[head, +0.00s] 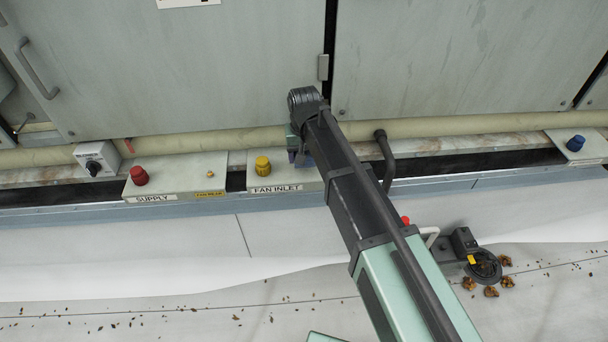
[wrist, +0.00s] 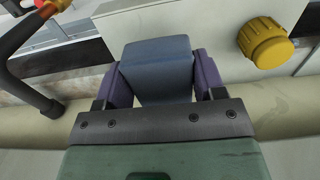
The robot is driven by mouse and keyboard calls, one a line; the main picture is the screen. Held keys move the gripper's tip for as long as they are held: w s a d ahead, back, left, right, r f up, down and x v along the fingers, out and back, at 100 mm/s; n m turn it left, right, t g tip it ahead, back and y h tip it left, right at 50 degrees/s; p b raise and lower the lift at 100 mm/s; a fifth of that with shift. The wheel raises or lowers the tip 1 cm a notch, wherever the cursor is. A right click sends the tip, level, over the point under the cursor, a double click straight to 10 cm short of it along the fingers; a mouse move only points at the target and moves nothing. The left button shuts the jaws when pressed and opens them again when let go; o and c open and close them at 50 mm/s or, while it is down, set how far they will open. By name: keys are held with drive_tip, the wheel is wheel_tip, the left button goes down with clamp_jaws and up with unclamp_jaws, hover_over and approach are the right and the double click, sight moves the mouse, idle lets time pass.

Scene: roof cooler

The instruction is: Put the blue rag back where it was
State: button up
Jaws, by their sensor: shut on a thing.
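My gripper (wrist: 152,82) is shut on the blue rag (wrist: 157,70), a folded, block-like blue piece between its two purple fingers in the wrist view. In the head view my gripper (head: 298,158) is at the ledge, just right of the yellow knob (head: 263,166) on the FAN INLET plate (head: 285,181). The rag is hidden behind my arm there. In the wrist view the rag is over or against the pale plate (wrist: 200,25); I cannot tell whether it touches. The yellow knob shows close by on the right in the wrist view (wrist: 265,42).
The SUPPLY plate (head: 174,182) with a red knob (head: 139,175) and a grey switch box (head: 97,159) are on the left. A dark bent pipe (head: 386,160) stands just right of my arm. A blue knob (head: 575,143) is far right. A beige pipe (head: 450,126) runs behind.

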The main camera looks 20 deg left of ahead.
sight(304, 172)
wheel_tip(304, 172, down, 5)
drive_tip(key=b, duration=0.4)
drive_tip(key=shift+r, duration=0.5)
drive_tip(key=shift+f, duration=0.2)
drive_tip(key=o, duration=0.9)
drive_tip(key=shift+c, duration=0.2)
wheel_tip(304, 172, up, 13)
drive_tip(key=p, duration=1.2)
drive_tip(key=shift+f, duration=0.3)
drive_tip(key=shift+d, duration=0.1)
